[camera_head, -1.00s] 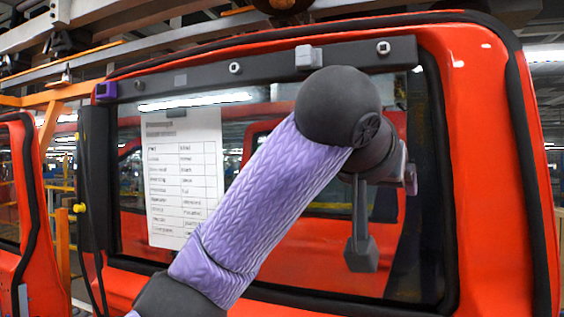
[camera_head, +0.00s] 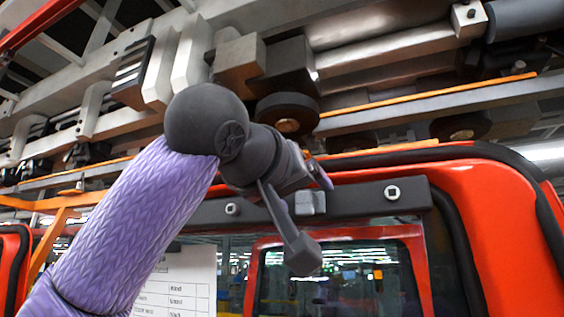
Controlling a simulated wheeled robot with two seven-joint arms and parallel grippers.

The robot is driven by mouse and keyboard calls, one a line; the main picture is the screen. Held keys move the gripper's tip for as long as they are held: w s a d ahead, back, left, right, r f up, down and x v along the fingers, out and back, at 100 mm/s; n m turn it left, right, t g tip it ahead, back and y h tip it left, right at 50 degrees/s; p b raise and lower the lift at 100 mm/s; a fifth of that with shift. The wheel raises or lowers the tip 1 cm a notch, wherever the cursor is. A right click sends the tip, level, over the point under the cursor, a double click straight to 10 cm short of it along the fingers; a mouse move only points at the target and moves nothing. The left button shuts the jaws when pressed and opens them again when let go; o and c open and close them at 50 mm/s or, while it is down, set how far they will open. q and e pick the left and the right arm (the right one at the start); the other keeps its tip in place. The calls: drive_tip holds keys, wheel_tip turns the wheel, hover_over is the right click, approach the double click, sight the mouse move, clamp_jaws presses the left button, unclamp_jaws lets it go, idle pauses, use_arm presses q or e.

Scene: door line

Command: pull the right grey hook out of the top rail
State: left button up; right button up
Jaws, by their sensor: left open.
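The dark top rail (camera_head: 355,198) runs across the upper part of the red door's window. A small grey hook (camera_head: 311,203) sits in it between two pale square fittings. My left arm comes in from the lower left, and its dark wrist reaches to just above the rail. My left gripper (camera_head: 312,178) is mostly hidden behind the wrist, close above and beside the grey hook in the picture. It is open, and I cannot tell whether it touches the hook. A dark bar with a block end hangs from the wrist across the rail. My right gripper is out of view.
A grey overhead conveyor (camera_head: 390,50) with dark rollers and orange strips runs above the door. A white printed sheet (camera_head: 178,285) hangs on the window at lower left, partly behind my arm. The red door frame (camera_head: 500,200) borders the right side.

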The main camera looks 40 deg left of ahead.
use_arm(q)
drive_tip(key=shift+w, duration=0.1)
clamp_jaws()
idle(0.7)
drive_tip(key=shift+f, duration=0.1)
idle(1.0)
drive_tip(key=shift+d+f, duration=0.1)
idle(0.5)
drive_tip(key=shift+s, duration=0.45)
drive_tip(key=shift+b, duration=0.3)
drive_tip(key=shift+s+d, duration=0.1)
